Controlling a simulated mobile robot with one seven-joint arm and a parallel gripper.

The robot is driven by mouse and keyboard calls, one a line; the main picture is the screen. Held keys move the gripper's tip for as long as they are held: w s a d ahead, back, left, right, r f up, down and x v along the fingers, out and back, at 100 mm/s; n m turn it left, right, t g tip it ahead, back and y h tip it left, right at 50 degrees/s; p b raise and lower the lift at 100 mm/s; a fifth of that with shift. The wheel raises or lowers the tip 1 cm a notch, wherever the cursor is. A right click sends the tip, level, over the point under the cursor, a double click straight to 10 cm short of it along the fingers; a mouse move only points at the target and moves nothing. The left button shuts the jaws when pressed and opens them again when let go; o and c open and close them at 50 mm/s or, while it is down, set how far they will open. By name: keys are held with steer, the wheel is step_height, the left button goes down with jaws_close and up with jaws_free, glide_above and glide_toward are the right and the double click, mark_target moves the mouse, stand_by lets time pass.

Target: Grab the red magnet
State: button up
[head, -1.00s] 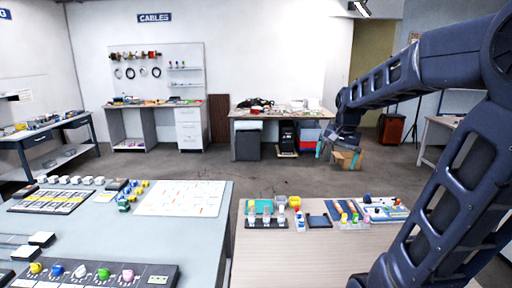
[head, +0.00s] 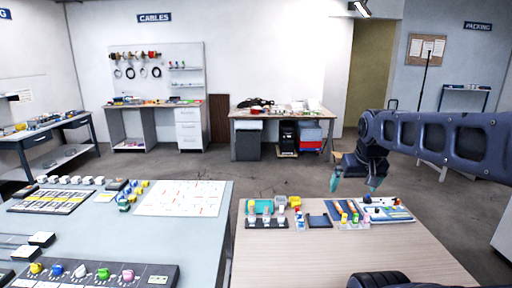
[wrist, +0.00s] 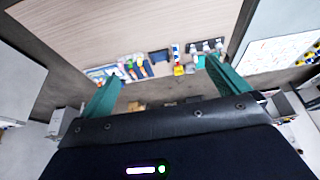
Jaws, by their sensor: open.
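My gripper (head: 353,187) is open and empty, with its teal fingers pointing down above the far edge of the right table. Its fingers also show in the wrist view (wrist: 160,74), apart, with the tabletop items beyond them. A white board (head: 385,215) with small blue, red and dark pieces lies on the table just below and right of my gripper. A small red piece (head: 397,202) sits on it; it is too small to tell for certain whether this is the red magnet.
The right table (head: 310,260) is bare at its front. Several small coloured items, a dark flat pad (head: 319,221) and a yellow bin (head: 294,202) stand along its far side. The left table (head: 190,240) holds a row of coloured knobs and a white sheet.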

stand_by(0.3)
steer(key=c, duration=1.2)
